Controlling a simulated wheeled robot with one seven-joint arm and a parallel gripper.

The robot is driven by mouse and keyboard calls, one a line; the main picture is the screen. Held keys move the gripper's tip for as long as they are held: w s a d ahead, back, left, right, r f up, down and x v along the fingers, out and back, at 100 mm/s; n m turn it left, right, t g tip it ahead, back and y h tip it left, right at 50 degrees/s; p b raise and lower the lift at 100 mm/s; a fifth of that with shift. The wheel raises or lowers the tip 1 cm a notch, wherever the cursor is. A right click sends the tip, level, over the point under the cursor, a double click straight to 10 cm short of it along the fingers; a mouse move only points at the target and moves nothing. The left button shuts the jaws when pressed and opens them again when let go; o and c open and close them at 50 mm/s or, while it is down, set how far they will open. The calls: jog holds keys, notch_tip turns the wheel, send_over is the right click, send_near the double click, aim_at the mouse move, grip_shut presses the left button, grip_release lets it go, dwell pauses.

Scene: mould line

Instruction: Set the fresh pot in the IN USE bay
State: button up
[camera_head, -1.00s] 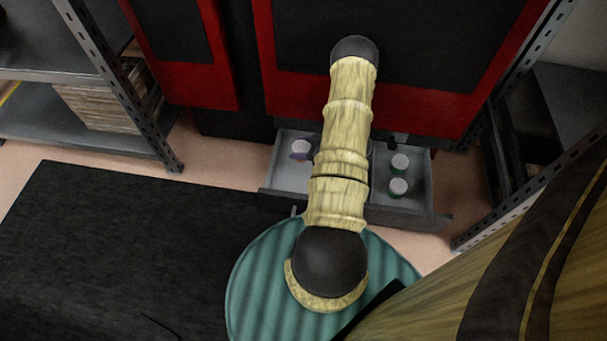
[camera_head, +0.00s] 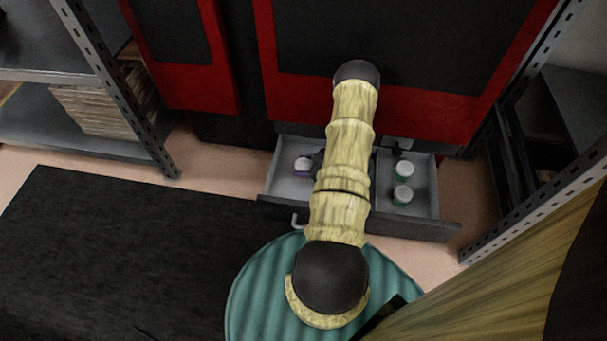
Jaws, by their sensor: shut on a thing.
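An open grey drawer (camera_head: 270,181) holds the pots, its inside split into a left and a right part. A small pot with a white lid and a purple body (camera_head: 302,167) is in the left part, away from the walls. My gripper (camera_head: 312,161) shows only as a dark bit at this pot's right side, mostly hidden behind my arm; it is shut on the pot. Whether the pot touches the drawer floor I cannot tell. Two white-lidded green pots (camera_head: 403,181) stand one behind the other in the right part. No bay label can be read.
A red and black machine (camera_head: 430,95) stands behind the drawer. Grey shelving racks (camera_head: 110,85) stand left and right, the left one with a stack of boards (camera_head: 95,108). A black mat (camera_head: 120,250) lies on the floor in front. The left part's front-left corner is bare.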

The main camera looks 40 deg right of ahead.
jog(key=shift+f+b, duration=1.45)
jog(key=shift+f, duration=0.4)
jog(key=o, duration=1)
jog(key=shift+f, duration=0.15)
jog(key=shift+r, duration=0.3)
jog(key=p+v, duration=0.6)
jog(key=v, duration=0.6)
jog(key=shift+f+p, duration=0.15)
jog(key=shift+p, duration=0.15)
